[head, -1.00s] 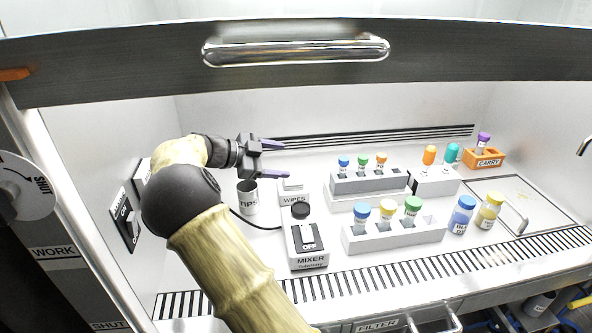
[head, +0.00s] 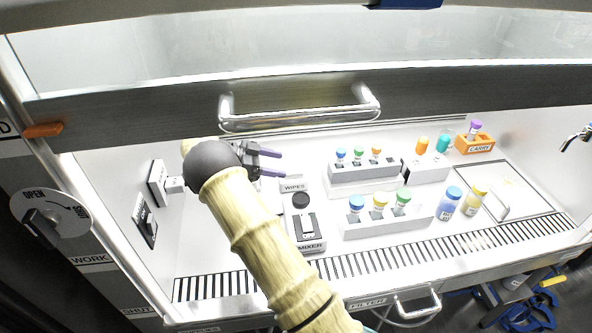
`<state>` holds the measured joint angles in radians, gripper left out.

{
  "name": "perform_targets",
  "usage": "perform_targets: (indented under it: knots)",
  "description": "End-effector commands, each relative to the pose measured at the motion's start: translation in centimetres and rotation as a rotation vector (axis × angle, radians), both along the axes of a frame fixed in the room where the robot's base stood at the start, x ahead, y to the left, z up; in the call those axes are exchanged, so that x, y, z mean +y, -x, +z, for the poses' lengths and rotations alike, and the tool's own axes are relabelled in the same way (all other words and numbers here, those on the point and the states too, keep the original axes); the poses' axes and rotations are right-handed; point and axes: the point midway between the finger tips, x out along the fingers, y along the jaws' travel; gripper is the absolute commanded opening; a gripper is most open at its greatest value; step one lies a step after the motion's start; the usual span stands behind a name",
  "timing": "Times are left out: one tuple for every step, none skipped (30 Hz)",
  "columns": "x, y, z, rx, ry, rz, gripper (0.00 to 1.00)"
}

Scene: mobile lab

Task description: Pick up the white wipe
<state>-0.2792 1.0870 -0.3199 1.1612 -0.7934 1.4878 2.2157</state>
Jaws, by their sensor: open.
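The grey box labelled WIPES (head: 293,187) stands on the cabinet's work surface, left of the vial racks. I cannot clearly make out the white wipe against the white surfaces at its top. My gripper (head: 282,164) is inside the cabinet, near the back wall. Its two purple-tipped fingers are apart, point right and hold nothing visible. They appear just above and left of the WIPES box in the picture; whether they touch anything, I cannot tell. My arm hides the area left of the box.
The mixer (head: 309,245) stands in front of the WIPES box. A front rack (head: 385,226), a rear rack (head: 363,174), a blue-capped bottle (head: 449,203) and an orange carry box (head: 475,145) stand to the right. The sash handle (head: 300,118) crosses above my gripper.

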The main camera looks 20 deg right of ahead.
Motion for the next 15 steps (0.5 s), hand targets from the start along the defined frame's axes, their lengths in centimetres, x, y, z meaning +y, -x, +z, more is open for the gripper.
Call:
perform_targets:
  knots:
    - [-0.5, 0.1, -0.1, 0.002, 0.0, -0.001, 0.69]
    - [-0.7, 0.2, -0.2, 0.002, 0.0, -0.001, 0.69]
    - [-1.1, 0.3, -0.4, 0.002, 0.0, -0.001, 0.69]
    - [-1.4, 0.4, -0.5, 0.001, 0.001, -0.002, 0.69]
    - [-1.6, 0.4, -0.6, 0.001, 0.001, -0.001, 0.69]
    - [-1.7, 0.4, -0.7, 0.0, 0.001, 0.0, 0.69]
    - [-1.8, 0.4, -0.8, 0.0, 0.0, 0.0, 0.69]
    - [-1.7, 0.4, -0.8, 0.0, 0.0, 0.001, 0.69]
    - [-1.7, 0.4, -0.8, 0.0, 0.0, 0.001, 0.69]
    - [-1.8, 0.4, -0.8, 0.0, 0.0, 0.001, 0.69]
    - [-1.8, 0.4, -0.8, -0.001, 0.0, 0.0, 0.69]
    - [-1.8, 0.4, -0.8, -0.001, 0.0, 0.0, 0.69]
    - [-1.9, 0.5, -0.8, -0.001, 0.0, -0.001, 0.69]
    - [-2.0, 0.5, -0.8, -0.001, 0.0, -0.003, 0.69]
    - [-2.2, 0.5, -0.8, 0.0, 0.0, -0.004, 0.69]
